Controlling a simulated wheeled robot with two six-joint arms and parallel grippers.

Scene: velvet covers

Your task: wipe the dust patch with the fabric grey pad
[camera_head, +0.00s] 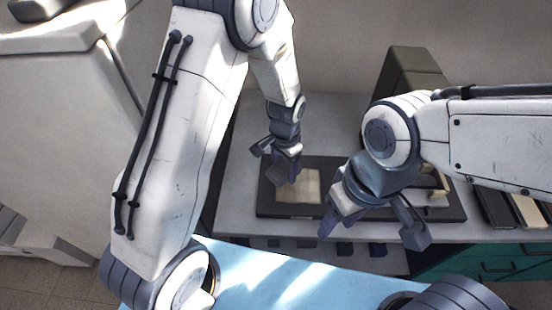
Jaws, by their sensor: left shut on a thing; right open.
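My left gripper (284,163) is shut on the fabric grey pad (280,176), a small dark grey piece at its tips. The fingers hide part of the pad. The pad is at the upper left edge of the pale beige dust patch (306,188); I cannot tell whether it touches the surface. The dust patch lies on the left part of a dark flat tray (266,205). My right gripper (372,228) is open and empty, its fingers spread in front of the tray, and its arm covers the tray's middle.
The tray lies on a light grey counter (237,190). Small beige items (437,190) stand at its right end, partly behind my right arm. A dark olive box-like block (412,68) stands at the back. Dark and cream slabs (527,210) lie at the far right. Teal drawers (490,262) are below.

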